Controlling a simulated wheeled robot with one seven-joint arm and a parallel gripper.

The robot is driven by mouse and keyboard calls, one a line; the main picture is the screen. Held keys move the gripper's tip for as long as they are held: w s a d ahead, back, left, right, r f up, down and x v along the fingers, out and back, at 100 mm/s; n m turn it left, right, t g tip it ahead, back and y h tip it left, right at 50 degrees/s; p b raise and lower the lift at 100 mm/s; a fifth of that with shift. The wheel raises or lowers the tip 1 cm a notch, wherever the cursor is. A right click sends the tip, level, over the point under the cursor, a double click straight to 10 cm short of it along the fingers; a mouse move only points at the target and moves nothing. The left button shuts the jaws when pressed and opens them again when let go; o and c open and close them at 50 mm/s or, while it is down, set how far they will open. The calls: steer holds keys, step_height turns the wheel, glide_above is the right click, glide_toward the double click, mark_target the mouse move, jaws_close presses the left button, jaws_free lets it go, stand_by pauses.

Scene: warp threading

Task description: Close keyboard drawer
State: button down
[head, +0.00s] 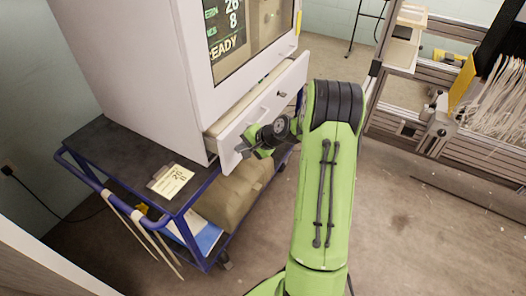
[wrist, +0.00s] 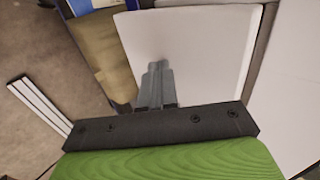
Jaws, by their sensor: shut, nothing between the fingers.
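The white keyboard drawer (head: 262,108) sticks out from the lower front of the white cabinet (head: 135,60), below its screen. A strip of its beige inside shows along the top. A small dark handle (head: 282,94) sits on its front. My gripper (head: 243,149) is at the near left end of the drawer front, below the handle. In the wrist view my gripper (wrist: 157,72) is shut and empty, its fingers pointing at the plain white drawer panel (wrist: 195,50). The fingertips are at or very near the panel; I cannot tell if they touch.
The cabinet stands on a blue-framed cart (head: 185,205) with a dark top and a yellow note (head: 171,180). A brown sack (head: 240,190) lies on its lower shelf. A metal frame with pale threads (head: 497,105) stands at the right.

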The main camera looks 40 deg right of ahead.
steer(key=w, duration=0.2)
steer(key=w+a, duration=0.1)
steer(key=w+a+p, duration=0.1)
steer(key=w, duration=0.1)
steer(key=shift+w+a, duration=0.2)
steer(key=shift+w, duration=0.1)
steer(key=shift+w+a+r, duration=0.15)
steer(key=shift+w, duration=0.1)
